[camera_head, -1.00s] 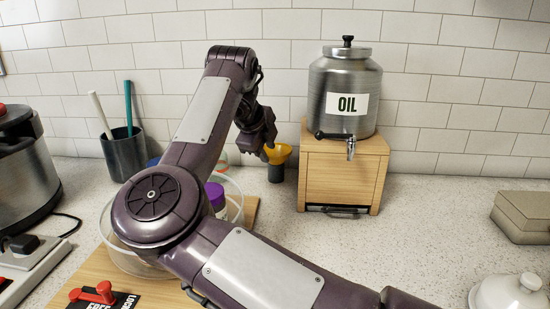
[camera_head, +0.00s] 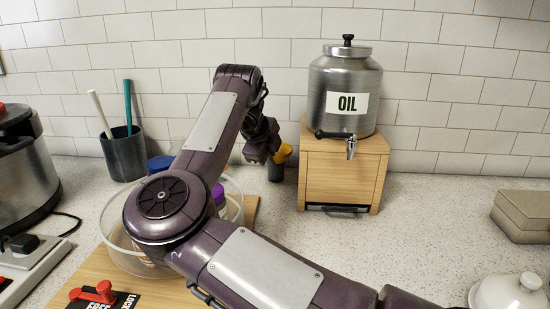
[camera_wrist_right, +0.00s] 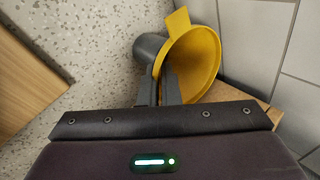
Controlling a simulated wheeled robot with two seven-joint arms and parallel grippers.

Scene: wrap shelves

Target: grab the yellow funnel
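The yellow funnel (camera_head: 283,152) sits in a dark grey holder or bottle (camera_head: 276,173) on the counter, left of the wooden oil stand. My right gripper (camera_head: 262,154) points down at the funnel's left side and hides part of it. In the right wrist view the funnel (camera_wrist_right: 201,55) shows its wide mouth and a tab on its rim. The two fingers (camera_wrist_right: 160,88) are close together at the near edge of the rim, overlapping it in the picture. Whether they grip the rim is not clear. My left gripper is out of view.
The steel oil dispenser (camera_head: 345,95) stands on a wooden stand (camera_head: 340,180) close to the right of the funnel. A glass bowl (camera_head: 118,240) lies under my arm, and a utensil cup (camera_head: 125,154) stands at the left. The tiled wall is close behind.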

